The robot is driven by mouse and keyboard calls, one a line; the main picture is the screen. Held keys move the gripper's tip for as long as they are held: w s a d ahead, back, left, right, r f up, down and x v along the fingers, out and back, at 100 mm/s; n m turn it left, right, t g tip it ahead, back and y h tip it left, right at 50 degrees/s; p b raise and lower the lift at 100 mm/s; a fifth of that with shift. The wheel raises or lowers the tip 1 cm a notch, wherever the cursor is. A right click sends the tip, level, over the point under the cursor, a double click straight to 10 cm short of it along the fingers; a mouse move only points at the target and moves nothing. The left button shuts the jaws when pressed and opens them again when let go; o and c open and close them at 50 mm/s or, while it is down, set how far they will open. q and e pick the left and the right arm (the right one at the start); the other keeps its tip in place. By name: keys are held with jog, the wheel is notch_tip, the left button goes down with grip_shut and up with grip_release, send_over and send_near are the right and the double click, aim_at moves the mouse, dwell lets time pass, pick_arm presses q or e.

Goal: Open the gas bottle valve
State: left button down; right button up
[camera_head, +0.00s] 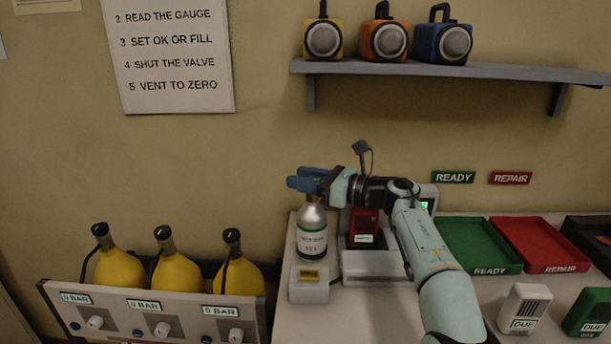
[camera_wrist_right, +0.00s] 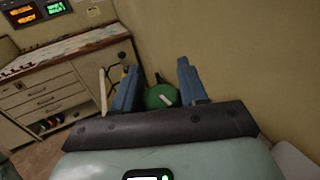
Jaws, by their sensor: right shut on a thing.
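A silver gas bottle (camera_head: 312,238) with a white label stands upright at the left end of the bench. My right gripper (camera_head: 303,180) is at the top of the bottle, its blue fingers covering the valve in the head view. In the right wrist view, a round green knob (camera_wrist_right: 160,96) with a pale mark, which looks like the bottle's valve, sits between the fingers of my right gripper (camera_wrist_right: 158,70). The right gripper is shut on this knob. How far the valve is turned cannot be told. My left gripper is not in view.
A white box (camera_head: 309,285) stands in front of the bottle, and a red device (camera_head: 363,228) to its right. Green (camera_head: 478,246) and red (camera_head: 540,244) trays lie farther right. Yellow bottles (camera_head: 176,272) stand in a rack at left. A shelf (camera_head: 450,70) hangs above.

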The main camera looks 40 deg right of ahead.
jog(key=o, duration=1)
jog(key=shift+c, duration=0.2)
jog(key=shift+s, duration=0.1)
jog(key=v, duration=1.3)
